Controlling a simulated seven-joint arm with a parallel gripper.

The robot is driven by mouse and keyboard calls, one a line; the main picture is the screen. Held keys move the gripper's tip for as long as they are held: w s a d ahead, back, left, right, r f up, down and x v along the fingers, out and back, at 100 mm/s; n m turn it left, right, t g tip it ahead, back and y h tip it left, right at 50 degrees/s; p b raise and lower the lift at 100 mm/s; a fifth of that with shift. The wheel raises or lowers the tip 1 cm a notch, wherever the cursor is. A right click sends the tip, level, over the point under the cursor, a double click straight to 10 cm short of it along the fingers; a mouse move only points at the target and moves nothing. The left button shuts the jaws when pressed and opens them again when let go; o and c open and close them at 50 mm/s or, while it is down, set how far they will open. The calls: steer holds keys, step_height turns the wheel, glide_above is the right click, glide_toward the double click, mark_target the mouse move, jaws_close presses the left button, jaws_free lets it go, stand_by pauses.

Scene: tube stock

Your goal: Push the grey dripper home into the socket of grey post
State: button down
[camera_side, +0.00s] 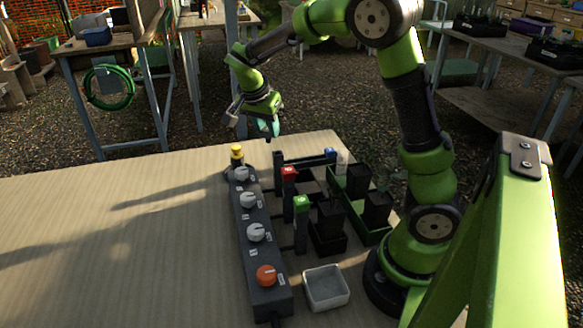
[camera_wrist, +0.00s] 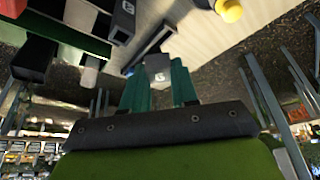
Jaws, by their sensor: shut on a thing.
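My gripper (camera_wrist: 160,86) is shut on a small grey block with a dark mark, which appears to be the grey dripper (camera_wrist: 160,72), seen between the two teal fingers. In the side view my gripper (camera_side: 268,128) is tilted and held in the air above the far edge of the table. The dripper cannot be made out there. A dark post (camera_wrist: 122,22) with a similar mark on a pale label stands ahead in the wrist view, apart from the dripper; it may be the grey post. Its socket cannot be seen clearly.
A dark panel with white knobs (camera_side: 248,200) and an orange knob (camera_side: 266,276) runs along the table. The table's left is clear.

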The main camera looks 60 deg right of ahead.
mark_target(281, 152)
steer(key=m+g, duration=0.1)
steer(key=m, duration=0.1)
steer(key=s+a+r+m+g, duration=0.1)
steer(key=m, duration=0.1)
steer(key=s+r+m, duration=0.1)
steer(key=m, duration=0.2)
steer(key=shift+s+a+r+g+y, duration=0.15)
steer(key=shift+s+g+y, duration=0.15)
steer(key=shift+g, duration=0.1)
steer(key=shift+s+a+f+m+g+y, duration=0.15)
steer(key=shift+f+m, duration=0.3)
steer(key=shift+f, duration=0.3)
steer(key=shift+s+f+m+g+y, duration=0.1)
steer(key=shift+s+f+m, duration=0.1)
steer(key=shift+f+m, duration=0.45)
steer(key=shift+s+a+f+m+g+y, duration=0.15)
steer(key=shift+f+m, duration=0.15)
steer(key=shift+f, duration=0.55)
steer(key=shift+f, duration=0.2)
steer(key=c, duration=0.8)
jaws_free()
steer(key=shift+d, duration=0.1)
steer(key=v, duration=1.7)
